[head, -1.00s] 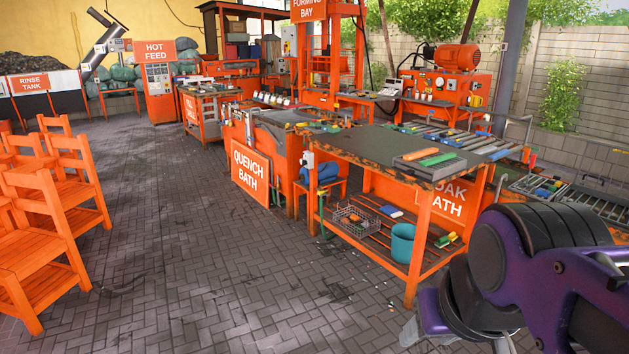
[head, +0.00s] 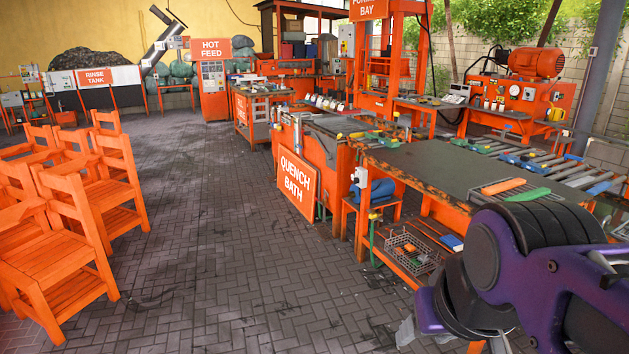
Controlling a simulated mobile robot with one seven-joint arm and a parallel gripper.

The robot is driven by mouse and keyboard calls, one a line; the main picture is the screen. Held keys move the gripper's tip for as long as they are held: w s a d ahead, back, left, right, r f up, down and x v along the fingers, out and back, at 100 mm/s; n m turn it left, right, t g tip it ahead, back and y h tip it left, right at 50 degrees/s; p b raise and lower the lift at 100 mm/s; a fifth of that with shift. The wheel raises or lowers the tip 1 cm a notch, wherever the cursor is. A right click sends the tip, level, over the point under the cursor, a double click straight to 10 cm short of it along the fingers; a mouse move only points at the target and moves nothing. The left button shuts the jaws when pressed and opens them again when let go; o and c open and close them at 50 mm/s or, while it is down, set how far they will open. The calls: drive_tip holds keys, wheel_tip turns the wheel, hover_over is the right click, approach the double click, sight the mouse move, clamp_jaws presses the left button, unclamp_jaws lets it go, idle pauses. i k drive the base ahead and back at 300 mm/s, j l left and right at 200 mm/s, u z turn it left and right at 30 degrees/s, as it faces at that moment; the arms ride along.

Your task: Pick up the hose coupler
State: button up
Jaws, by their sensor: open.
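I cannot pick out a hose coupler in the head view; the small items on the benches are too small to tell apart. My purple and black arm (head: 540,265) fills the lower right corner and hides part of the near bench. My gripper's fingers cannot be made out.
An orange workbench (head: 425,168) stands at right, with a tray holding orange and green items (head: 515,189) on top and a wire basket (head: 410,252) below. The quench bath (head: 295,182) stands beyond it. Orange chairs (head: 75,225) stand at left. The paved floor (head: 215,235) between is clear.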

sight(372, 215)
drive_tip(key=i+l+u, duration=0.1)
drive_tip(key=i+u, duration=0.3)
drive_tip(key=i, duration=0.7)
drive_tip(key=i+u, duration=0.15)
drive_tip(key=i, duration=1)
drive_tip(key=i+z, duration=0.8)
drive_tip(key=i, duration=0.15)
drive_tip(key=i+z, duration=0.9)
drive_tip(key=j+z, duration=0.5)
drive_tip(key=z, duration=0.2)
drive_tip(key=k+z, duration=0.1)
drive_tip(key=l+u, duration=0.25)
drive_tip(key=l, duration=0.2)
drive_tip(key=i+u, duration=0.2)
drive_tip(key=i, duration=0.15)
